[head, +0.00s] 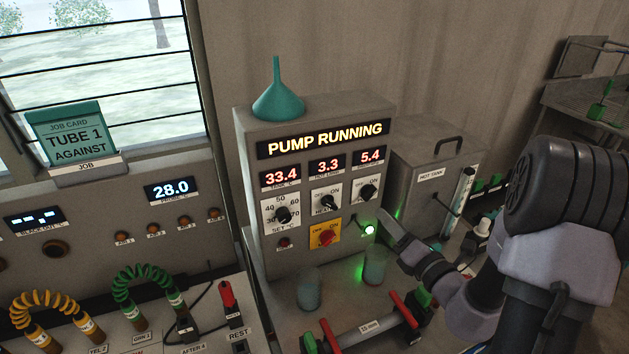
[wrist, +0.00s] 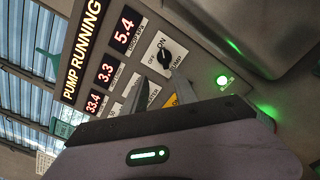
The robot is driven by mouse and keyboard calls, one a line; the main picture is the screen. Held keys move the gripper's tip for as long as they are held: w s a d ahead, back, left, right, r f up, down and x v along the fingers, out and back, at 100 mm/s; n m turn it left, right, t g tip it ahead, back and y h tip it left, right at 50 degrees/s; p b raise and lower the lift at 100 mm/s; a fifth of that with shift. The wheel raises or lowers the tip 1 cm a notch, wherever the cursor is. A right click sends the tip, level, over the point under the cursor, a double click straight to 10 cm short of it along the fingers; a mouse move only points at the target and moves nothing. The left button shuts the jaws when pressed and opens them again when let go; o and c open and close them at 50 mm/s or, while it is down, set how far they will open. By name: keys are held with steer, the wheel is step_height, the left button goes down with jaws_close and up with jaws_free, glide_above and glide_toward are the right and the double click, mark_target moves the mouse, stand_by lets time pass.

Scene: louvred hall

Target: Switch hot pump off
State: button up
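The pump knob (head: 368,192) is a black rotary knob on a white OFF/ON plate, at the upper right of the grey control box (head: 254,215). The lit display (head: 325,139) above reads PUMP RUNNING. In the wrist view the knob (wrist: 166,58) is just beyond my fingertips; its pointer is too small to read surely. My gripper (head: 384,216) is in front of the panel, below and right of the knob. In the wrist view my gripper (wrist: 160,80) has its two fingers apart with nothing between them. Contact with the knob is not visible.
The heater knob (head: 329,202), set knob (head: 283,214) and red-on-yellow switch (head: 325,237) are close by. A green lamp (head: 369,229) glows. A teal funnel (head: 277,95) tops the box. Two glass beakers (head: 309,291) (head: 375,266) stand below; the hot tank (head: 432,180) is right.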

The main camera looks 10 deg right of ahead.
mark_target(372, 196)
steer(key=shift+d+p+x, duration=0.25)
steer(key=shift+p+x, duration=0.15)
steer(key=shift+x, duration=1.2)
steer(key=shift+d+p+x, duration=0.2)
steer(key=shift+p+x, duration=0.2)
steer(key=shift+x, duration=1.25)
steer(key=shift+d+p+x, duration=0.25)
steer(key=shift+p+x, duration=0.15)
steer(key=shift+x, duration=1.2)
steer(key=shift+w+f, duration=0.15)
jaws_close()
